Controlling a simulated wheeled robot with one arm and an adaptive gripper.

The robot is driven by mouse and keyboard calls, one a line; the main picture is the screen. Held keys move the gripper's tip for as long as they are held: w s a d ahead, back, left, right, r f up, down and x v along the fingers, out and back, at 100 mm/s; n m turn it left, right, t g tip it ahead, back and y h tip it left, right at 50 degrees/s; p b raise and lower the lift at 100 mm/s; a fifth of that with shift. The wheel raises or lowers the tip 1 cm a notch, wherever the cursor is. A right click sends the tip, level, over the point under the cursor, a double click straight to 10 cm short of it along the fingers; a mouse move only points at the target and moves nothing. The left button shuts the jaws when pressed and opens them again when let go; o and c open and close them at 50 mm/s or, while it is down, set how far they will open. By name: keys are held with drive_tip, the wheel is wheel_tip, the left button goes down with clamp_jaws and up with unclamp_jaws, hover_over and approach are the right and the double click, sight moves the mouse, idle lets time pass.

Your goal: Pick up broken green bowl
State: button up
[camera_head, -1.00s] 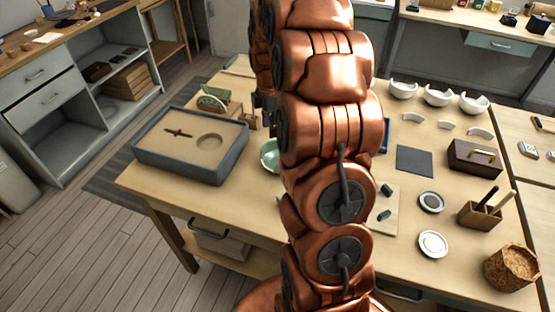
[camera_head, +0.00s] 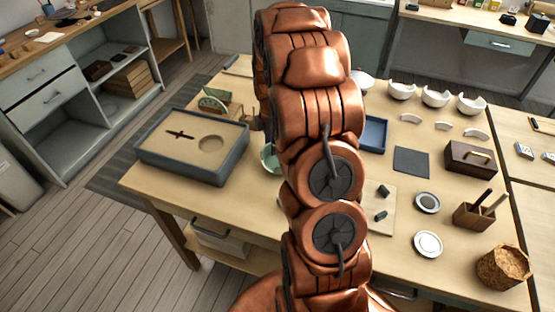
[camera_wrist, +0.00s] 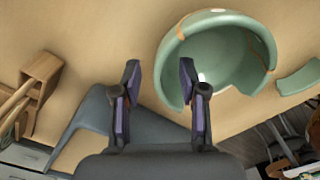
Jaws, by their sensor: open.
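The broken green bowl (camera_wrist: 225,60) is in the upper right of the wrist view, with its hollow inside showing, tan patches on its rim and a gap in its wall. A loose green shard (camera_wrist: 298,77) lies to its right. In the head view the bowl (camera_head: 268,160) is mostly hidden behind my arm. My gripper (camera_wrist: 160,76) is open and empty. Its right finger overlaps the bowl's left wall in the picture, and its left finger is over bare tabletop. I cannot tell whether it touches the bowl.
A grey-rimmed sand tray (camera_head: 150,162) stands left of the bowl. A wooden holder (camera_wrist: 40,75) is at the wrist view's left. White bowls (camera_head: 436,97), a blue tray (camera_head: 374,134) and a dark wooden box (camera_head: 470,160) are on the table's right side.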

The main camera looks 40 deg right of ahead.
clamp_jaws()
idle(0.5)
